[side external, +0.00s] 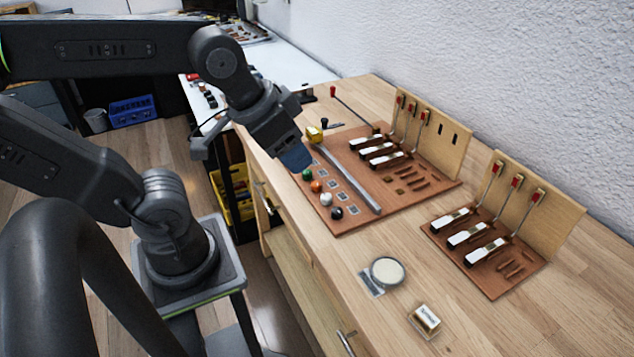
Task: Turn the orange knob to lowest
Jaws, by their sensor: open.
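The orange knob (316,186) is a small round knob in a row along the front left edge of the brown board (401,208). A green knob (306,176) sits behind it, and a white knob (326,199) and a black knob (337,213) sit in front of it. Small marked plates lie beside the knobs; their markings are too small to read. My gripper (298,163) is open, above and behind the orange knob, close to the green knob. Its fingertips are partly hidden, and I cannot tell whether they touch the green knob.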

